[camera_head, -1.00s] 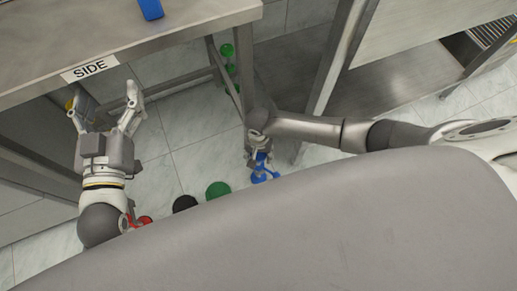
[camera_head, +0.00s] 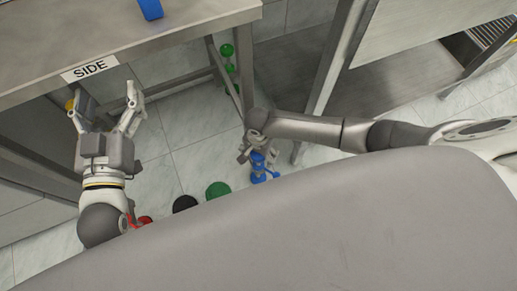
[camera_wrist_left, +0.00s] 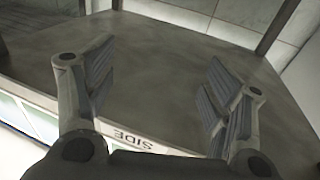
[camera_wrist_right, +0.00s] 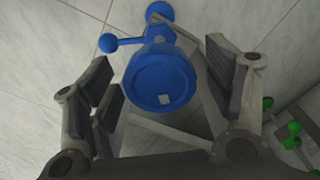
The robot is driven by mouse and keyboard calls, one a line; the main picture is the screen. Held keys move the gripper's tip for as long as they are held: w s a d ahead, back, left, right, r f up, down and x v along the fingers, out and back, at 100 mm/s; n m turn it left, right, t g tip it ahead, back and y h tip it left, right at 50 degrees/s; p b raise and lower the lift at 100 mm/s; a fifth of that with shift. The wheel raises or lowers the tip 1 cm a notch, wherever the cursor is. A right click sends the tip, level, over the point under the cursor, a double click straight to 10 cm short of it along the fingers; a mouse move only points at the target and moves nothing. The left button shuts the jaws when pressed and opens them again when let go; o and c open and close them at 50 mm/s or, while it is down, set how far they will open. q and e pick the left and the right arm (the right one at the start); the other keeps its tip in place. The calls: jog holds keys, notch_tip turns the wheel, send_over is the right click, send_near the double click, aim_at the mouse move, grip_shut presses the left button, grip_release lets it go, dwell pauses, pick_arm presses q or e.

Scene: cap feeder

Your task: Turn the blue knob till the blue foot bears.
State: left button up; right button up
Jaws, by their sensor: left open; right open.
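The blue knob (camera_wrist_right: 160,80) fills the middle of the right wrist view, a round blue cap with a small pale square on it. A blue arm ending in a ball (camera_wrist_right: 108,43) sticks out beside it, and a blue round part (camera_wrist_right: 160,12) shows beyond. In the head view the blue assembly (camera_head: 258,165) stands low by the table leg. My right gripper (camera_wrist_right: 165,92) is open, its fingers on either side of the knob with gaps showing. My left gripper (camera_head: 103,108) is open and empty beside the table edge. Whether the blue foot touches the floor cannot be told.
A steel table (camera_head: 110,35) with a SIDE label (camera_head: 90,68) stands at left, a blue object (camera_head: 151,9) on top. Green (camera_head: 218,190), black (camera_head: 185,203) and red (camera_head: 145,220) parts lie low in front. Green balls (camera_head: 227,50) show behind the table leg.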

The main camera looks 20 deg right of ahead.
jog(key=shift+r, duration=0.2)
jog(key=shift+r+p, duration=0.5)
jog(key=shift+p, duration=0.35)
jog(key=shift+r+p, duration=0.5)
jog(key=shift+p, duration=0.15)
jog(key=shift+r+p, duration=0.65)
jog(key=shift+p, duration=0.2)
jog(key=shift+r+p, duration=0.55)
jog(key=shift+p, duration=0.1)
jog(key=shift+r+p, duration=0.35)
jog(key=shift+p, duration=0.1)
jog(key=shift+r+p, duration=0.65)
jog(key=shift+p, duration=0.15)
jog(key=shift+r, duration=0.15)
pick_arm(q)
jog(key=s+a+f+g+y, duration=0.2)
jog(key=s+a+f+g, duration=0.1)
jog(key=s+f+g, duration=0.4)
jog(key=s+a+f+g+y, duration=0.2)
jog(key=s+f+g, duration=0.6)
jog(key=f, duration=0.5)
jog(key=shift+s+a+f+n, duration=0.2)
jog(key=shift+s+a+n, duration=0.2)
jog(key=shift+a, duration=0.45)
